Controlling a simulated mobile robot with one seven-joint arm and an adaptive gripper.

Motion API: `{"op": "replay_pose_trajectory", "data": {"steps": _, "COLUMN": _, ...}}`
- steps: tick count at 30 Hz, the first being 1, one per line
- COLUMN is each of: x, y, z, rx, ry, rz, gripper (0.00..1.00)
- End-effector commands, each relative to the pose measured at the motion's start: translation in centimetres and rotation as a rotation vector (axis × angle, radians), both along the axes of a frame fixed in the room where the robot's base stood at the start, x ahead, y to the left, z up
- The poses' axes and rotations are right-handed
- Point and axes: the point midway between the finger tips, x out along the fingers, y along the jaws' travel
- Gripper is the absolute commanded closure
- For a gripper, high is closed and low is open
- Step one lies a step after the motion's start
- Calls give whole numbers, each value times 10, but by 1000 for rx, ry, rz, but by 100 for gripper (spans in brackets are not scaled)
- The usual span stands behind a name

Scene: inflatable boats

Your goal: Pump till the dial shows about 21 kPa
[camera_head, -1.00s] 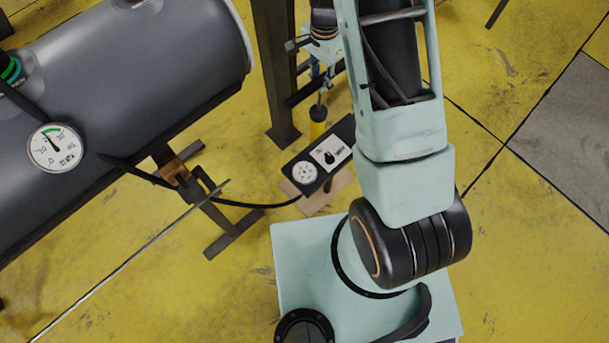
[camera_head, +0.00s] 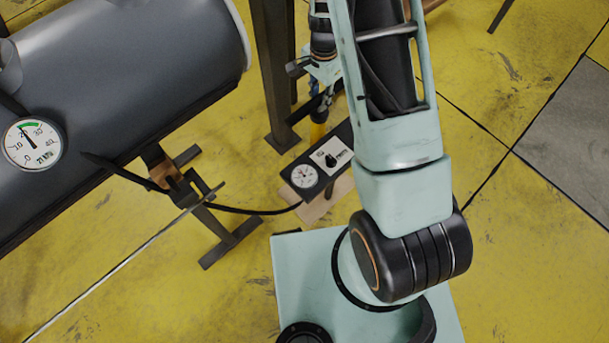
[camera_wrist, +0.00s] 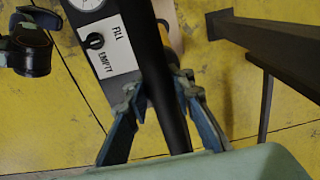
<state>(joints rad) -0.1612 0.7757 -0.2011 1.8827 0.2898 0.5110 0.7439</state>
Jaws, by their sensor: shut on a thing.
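A round white dial (camera_head: 33,143) with a green arc, marked in kPa, sits on the grey inflated tube (camera_head: 130,75) at the left. Its needle points up and slightly left, near the 20 mark; the exact reading is too small to tell. A pump with a yellow barrel (camera_head: 317,132) stands upright beside a dark post. My gripper (camera_head: 325,78) is above the barrel, partly hidden by my arm. In the wrist view, my gripper (camera_wrist: 158,85) is shut around a black bar (camera_wrist: 165,110), the pump handle.
A black box with a small dial (camera_head: 304,176) and a FILL/EMPTY knob (camera_wrist: 95,41) lies by the pump's foot. A black hose (camera_head: 250,211) runs from it towards the tube's stand (camera_head: 215,225). A dark steel post (camera_head: 275,75) stands close left of the pump.

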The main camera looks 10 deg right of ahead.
Motion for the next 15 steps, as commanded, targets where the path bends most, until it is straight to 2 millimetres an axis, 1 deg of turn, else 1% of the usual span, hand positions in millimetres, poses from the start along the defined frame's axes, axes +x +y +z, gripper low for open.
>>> {"op": "replay_pose_trajectory", "data": {"steps": 1, "x": -2, "y": 1, "z": -1, "rx": 2, "ry": 6, "rz": 0, "gripper": 77}}
{"op": "replay_pose_trajectory", "data": {"steps": 6, "x": -1, "y": 1, "z": -1, "rx": 1, "ry": 4, "rz": 0, "gripper": 58}}
{"op": "replay_pose_trajectory", "data": {"steps": 7, "x": -1, "y": 1, "z": 0, "rx": 1, "ry": 3, "rz": 0, "gripper": 56}}
{"op": "replay_pose_trajectory", "data": {"steps": 15, "x": 0, "y": 0, "z": 1, "rx": 0, "ry": 1, "rz": 0, "gripper": 56}}
